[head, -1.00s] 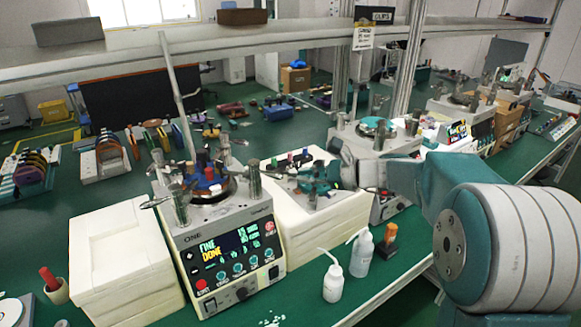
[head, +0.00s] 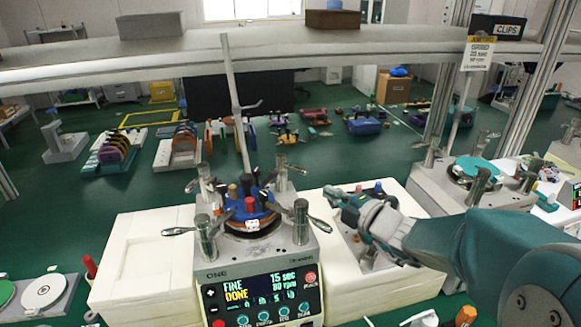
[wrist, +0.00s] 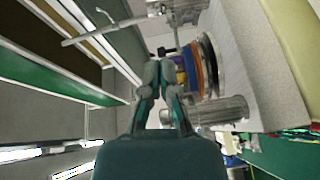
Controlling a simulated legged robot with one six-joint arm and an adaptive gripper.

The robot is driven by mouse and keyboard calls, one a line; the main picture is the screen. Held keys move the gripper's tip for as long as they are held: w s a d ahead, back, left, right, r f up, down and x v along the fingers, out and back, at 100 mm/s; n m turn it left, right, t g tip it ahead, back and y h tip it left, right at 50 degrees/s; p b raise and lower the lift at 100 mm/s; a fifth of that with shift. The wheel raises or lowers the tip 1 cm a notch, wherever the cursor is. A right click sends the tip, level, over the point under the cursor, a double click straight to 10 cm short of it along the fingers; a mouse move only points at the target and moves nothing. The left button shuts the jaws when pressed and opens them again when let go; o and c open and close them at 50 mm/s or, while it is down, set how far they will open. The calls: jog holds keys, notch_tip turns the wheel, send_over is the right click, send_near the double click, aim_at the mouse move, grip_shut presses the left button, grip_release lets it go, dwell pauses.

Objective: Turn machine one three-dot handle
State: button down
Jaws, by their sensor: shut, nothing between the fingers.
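Machine one (head: 262,272), labelled ONE, stands at the centre of the head view with a lit "FINE DONE" screen. Several metal posts with lever handles ring its round plate; one is the right front handle (head: 321,224). A small white dotted tag (head: 252,225) is at the front of the plate; its dots are too small to count, so I cannot tell which handle is the three-dot one. My gripper (head: 338,196) is shut and empty, right of the machine. In the wrist view my gripper (wrist: 158,70) points toward the plate, between a levered post (wrist: 90,32) and another post (wrist: 220,110).
White foam blocks flank the machine, on the left (head: 140,262) and right (head: 400,290). A shelf beam (head: 300,45) runs above, with a thin upright pole (head: 236,100) behind the machine. A second machine (head: 445,190) stands to the right. An orange-topped bottle (head: 465,314) is at lower right.

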send_near(290, 167)
jog(key=shift+m, duration=0.3)
jog(key=w+a, duration=0.1)
jog(key=a, duration=0.1)
jog(key=w+a, duration=0.1)
jog(key=shift+w+a+f, duration=0.1)
jog(key=shift+w+a, duration=0.15)
jog(key=shift+a, duration=0.1)
jog(key=shift+w+a, duration=0.2)
jog(key=shift+w, duration=0.3)
jog(key=shift+a, duration=0.45)
